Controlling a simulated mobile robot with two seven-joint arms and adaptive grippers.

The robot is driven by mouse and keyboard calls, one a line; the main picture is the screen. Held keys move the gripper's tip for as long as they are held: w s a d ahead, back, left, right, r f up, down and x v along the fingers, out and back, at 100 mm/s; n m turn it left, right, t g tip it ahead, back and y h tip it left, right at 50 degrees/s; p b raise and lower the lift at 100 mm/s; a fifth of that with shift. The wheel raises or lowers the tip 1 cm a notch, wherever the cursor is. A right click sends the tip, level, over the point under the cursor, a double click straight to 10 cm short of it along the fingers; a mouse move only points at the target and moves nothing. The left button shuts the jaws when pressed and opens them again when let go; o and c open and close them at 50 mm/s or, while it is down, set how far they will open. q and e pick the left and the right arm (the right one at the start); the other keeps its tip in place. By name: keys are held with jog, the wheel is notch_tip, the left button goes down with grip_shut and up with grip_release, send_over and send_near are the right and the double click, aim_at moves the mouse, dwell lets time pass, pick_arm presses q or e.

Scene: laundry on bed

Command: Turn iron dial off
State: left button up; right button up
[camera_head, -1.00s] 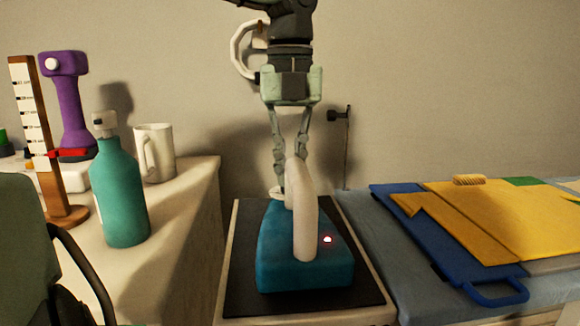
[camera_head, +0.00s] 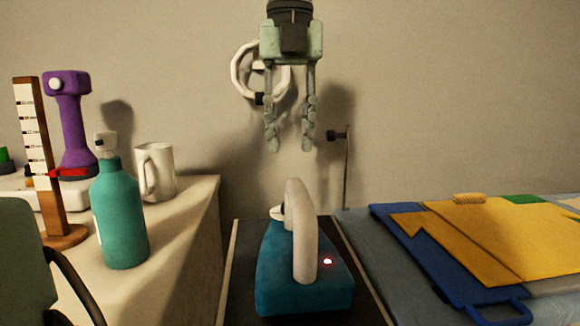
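The iron (camera_head: 300,265) has a blue-teal body and a pale upright handle (camera_head: 304,235). It rests on a dark mat (camera_head: 237,300) on a small stand. My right gripper is not in view.
A counter on the left holds a teal bottle (camera_head: 120,215), a white mug (camera_head: 156,171), a purple dumbbell (camera_head: 72,125) and a wooden gauge (camera_head: 38,150).

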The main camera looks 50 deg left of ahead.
pick_arm(q)
jog(key=shift+r, duration=1.7)
